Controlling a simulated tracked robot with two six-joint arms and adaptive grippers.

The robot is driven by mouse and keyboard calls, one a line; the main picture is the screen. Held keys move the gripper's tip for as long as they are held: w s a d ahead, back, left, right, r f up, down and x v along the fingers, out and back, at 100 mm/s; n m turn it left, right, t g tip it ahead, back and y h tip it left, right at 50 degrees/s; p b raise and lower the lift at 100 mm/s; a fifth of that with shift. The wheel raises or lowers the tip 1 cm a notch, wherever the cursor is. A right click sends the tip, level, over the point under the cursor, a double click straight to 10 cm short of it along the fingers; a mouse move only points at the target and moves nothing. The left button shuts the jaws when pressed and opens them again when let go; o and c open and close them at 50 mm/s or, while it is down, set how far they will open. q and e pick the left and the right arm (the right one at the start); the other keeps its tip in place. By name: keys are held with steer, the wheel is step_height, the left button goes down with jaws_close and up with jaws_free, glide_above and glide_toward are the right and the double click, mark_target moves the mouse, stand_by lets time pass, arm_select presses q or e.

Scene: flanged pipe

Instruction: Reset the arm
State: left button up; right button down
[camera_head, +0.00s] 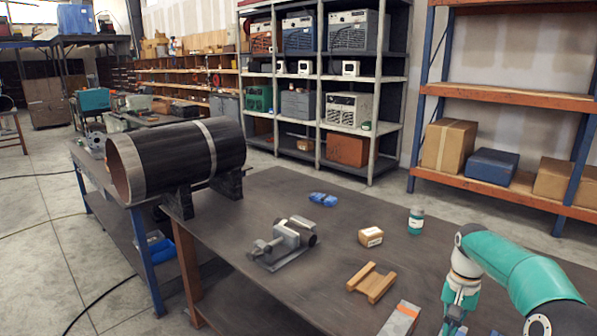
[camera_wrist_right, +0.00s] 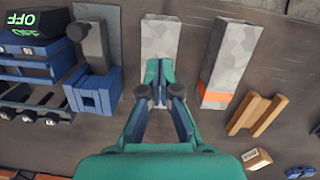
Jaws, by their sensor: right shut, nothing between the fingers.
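My right arm (camera_head: 520,270), teal and grey, comes in from the right edge of the head view. Its gripper (camera_head: 455,318) points down over the near right part of the table, partly cut off by the lower edge. In the right wrist view, the fingers of my right gripper (camera_wrist_right: 158,78) are shut with nothing between them. They appear in front of a grey mottled block (camera_wrist_right: 160,38); I cannot tell whether they touch it. My left gripper is not in view.
A grey block with an orange band (camera_wrist_right: 218,85) and a wooden bracket (camera_head: 371,282) lie nearby. A small box (camera_head: 370,237), green jar (camera_head: 416,221), blue item (camera_head: 323,199) and grey vise-like tool (camera_head: 285,243) sit on the table (camera_head: 225,235). A large black pipe (camera_head: 175,158) rests on supports.

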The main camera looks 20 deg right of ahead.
steer(key=s+a+f+n+g+y+b, duration=0.1)
steer(key=s+a+f+n+g+b, duration=0.15)
steer(key=a+f, duration=1)
steer(key=s+a+f+n+g+y+b, duration=0.1)
steer(key=a+f+n+b, duration=0.2)
steer(key=a+f, duration=0.95)
steer(key=s+a+f+n+t+y+b, duration=0.1)
steer(key=s+a+f+n+t, duration=0.2)
steer(key=s+a+f, duration=0.7)
steer(key=shift+s+a+t, duration=0.95)
steer(key=shift+s+a, duration=0.05)
steer(key=shift+a, duration=0.95)
